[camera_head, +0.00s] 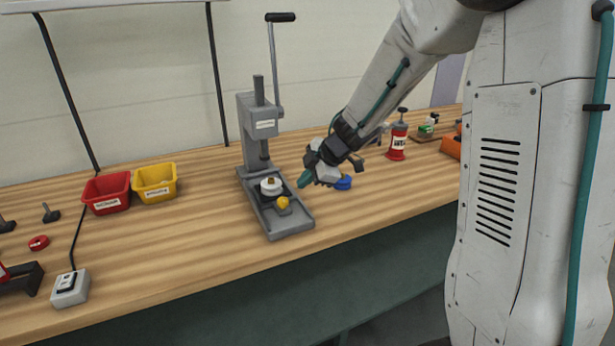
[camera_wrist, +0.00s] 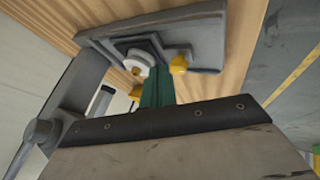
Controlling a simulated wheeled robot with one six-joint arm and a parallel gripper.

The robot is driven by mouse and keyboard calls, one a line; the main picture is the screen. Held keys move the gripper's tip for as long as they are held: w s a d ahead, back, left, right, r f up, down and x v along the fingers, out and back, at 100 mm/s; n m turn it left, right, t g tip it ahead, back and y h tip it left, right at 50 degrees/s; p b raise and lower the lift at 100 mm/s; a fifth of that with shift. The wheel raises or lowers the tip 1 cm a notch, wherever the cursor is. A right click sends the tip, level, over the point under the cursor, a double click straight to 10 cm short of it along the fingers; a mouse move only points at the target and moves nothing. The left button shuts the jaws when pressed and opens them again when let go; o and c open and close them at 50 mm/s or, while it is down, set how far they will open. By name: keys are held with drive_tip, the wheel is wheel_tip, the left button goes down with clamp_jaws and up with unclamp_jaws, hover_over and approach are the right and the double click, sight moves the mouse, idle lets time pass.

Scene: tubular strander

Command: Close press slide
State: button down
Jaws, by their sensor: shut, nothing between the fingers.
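The grey press (camera_head: 258,130) stands upright on the wooden bench, with a long black-handled lever (camera_head: 275,60) pointing up. Its base carries the press slide (camera_head: 284,205) with a yellow knob (camera_head: 283,202) at the front. A white round piece with a yellow top (camera_head: 270,186) sits behind the knob, under the ram. In the wrist view the knob (camera_wrist: 179,65) and white piece (camera_wrist: 140,62) show beyond my fingers. My gripper (camera_head: 304,180) is shut and empty, just right of the press base near the knob. I cannot tell whether its green fingertips (camera_wrist: 157,88) touch anything.
A blue item (camera_head: 343,183) lies behind my gripper. Red (camera_head: 107,193) and yellow bins (camera_head: 155,182) stand left. The bench between bins and press is clear.

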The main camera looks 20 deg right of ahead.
sight(283, 190)
drive_tip(key=x, duration=0.6)
drive_tip(key=shift+w+a+f, duration=0.2)
drive_tip(key=shift+a, duration=0.2)
drive_tip(key=w, duration=0.6)
drive_tip(key=shift+w, duration=0.1)
drive_tip(key=shift+r, duration=0.15)
